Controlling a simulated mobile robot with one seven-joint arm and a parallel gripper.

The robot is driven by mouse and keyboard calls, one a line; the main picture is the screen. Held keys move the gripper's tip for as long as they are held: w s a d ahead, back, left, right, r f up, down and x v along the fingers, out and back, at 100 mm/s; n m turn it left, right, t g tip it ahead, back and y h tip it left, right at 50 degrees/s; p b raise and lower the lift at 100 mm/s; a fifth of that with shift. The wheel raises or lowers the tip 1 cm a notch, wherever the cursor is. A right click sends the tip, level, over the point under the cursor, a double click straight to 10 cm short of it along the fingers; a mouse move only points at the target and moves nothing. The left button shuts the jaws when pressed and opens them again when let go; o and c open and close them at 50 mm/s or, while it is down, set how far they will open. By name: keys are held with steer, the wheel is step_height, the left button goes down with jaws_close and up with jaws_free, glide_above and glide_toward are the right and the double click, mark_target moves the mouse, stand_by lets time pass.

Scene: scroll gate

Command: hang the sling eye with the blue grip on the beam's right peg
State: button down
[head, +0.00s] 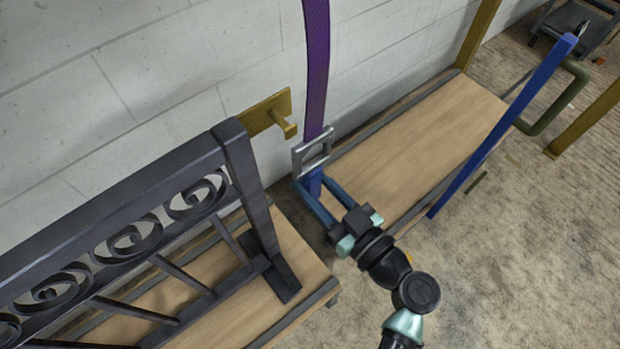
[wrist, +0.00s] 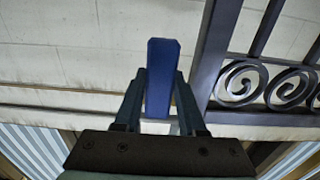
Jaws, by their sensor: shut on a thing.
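A purple sling (head: 317,65) hangs from above in the head view and ends in a grey rectangular metal eye (head: 298,160). A blue grip (head: 314,184) sits just below the eye. My gripper (head: 319,190) is shut on the blue grip. In the wrist view the blue grip (wrist: 161,75) stands upright between the two fingers; the eye is not visible there. A yellow-brown peg (head: 287,127) sticks out from the right end of a beam (head: 266,111) of the same colour. The eye is to the right of the peg and slightly lower, apart from it.
A dark scroll gate (head: 240,170) stands at left, its post in front of part of the beam; its scrolls also show in the wrist view (wrist: 240,85). A wooden platform (head: 420,140) lies behind my gripper. A slanted blue bar (head: 505,125) and a green handle (head: 565,105) are at right.

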steer(key=shift+b+v, duration=0.35)
steer(key=shift+v, duration=1.65)
steer(key=shift+r, duration=0.1)
